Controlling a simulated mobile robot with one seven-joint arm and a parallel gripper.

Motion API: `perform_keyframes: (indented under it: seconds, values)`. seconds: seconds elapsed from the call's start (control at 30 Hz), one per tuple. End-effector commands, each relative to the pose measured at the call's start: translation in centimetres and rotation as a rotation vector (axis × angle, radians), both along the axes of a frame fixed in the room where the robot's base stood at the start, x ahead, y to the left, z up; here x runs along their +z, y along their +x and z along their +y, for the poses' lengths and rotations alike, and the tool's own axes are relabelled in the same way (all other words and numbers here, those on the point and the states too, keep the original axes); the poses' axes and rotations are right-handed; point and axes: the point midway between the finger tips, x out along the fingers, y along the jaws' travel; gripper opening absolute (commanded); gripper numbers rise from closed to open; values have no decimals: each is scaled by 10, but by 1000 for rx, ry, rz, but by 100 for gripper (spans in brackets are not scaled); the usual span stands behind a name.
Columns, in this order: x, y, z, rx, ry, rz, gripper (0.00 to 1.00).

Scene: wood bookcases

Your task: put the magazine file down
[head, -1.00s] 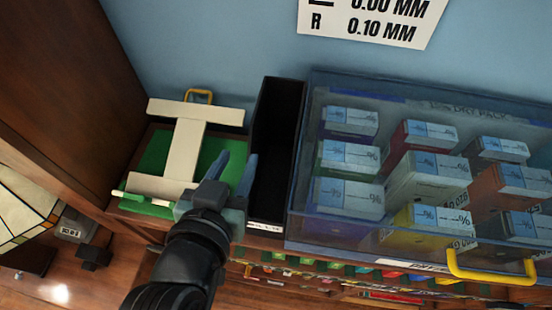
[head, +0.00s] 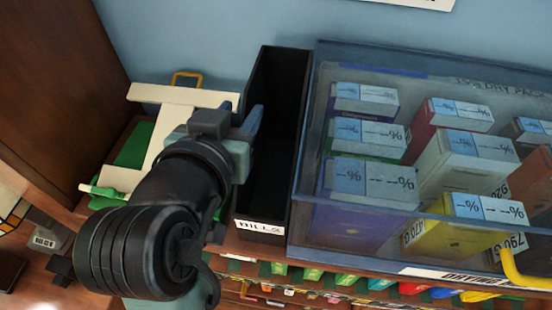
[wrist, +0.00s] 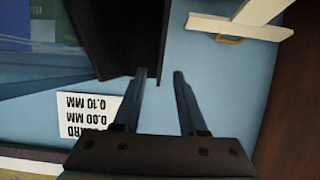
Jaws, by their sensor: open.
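The black magazine file (head: 270,180) stands upright on the bookcase top, with a white label reading "BILLS" at its front foot. Its open top faces me and it looks empty. My gripper (head: 233,122) is open at the file's left side, in the head view. In the wrist view the file (wrist: 118,35) appears upside down, and its edge shows between the two spread fingers (wrist: 160,72). Nothing is clamped between them. I cannot tell whether a finger touches the file's wall. My arm hides part of the file's left side.
A clear lidded case (head: 310,225) of small boxes stands close on the file's right. A cream I-shaped piece (head: 150,140) over a green base (head: 133,147) is close on the left. The blue wall (head: 230,30) is behind. A dark wood panel (head: 60,80) bounds the left.

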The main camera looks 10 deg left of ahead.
Motion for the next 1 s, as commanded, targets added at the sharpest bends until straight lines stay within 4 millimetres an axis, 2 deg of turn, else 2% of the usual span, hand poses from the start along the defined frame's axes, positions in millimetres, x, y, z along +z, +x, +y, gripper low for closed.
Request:
perform_keyframes:
  seconds: [0.27,0.53,0.83,0.87,1.0]
  values:
    - [-6,13,-1,-3,-1,0,41]
    - [-21,49,-1,-2,-2,0,41]
    - [-21,54,-1,0,0,1,41]
    - [-21,54,-1,0,0,1,38]
    - [-21,54,-1,0,-1,1,12]
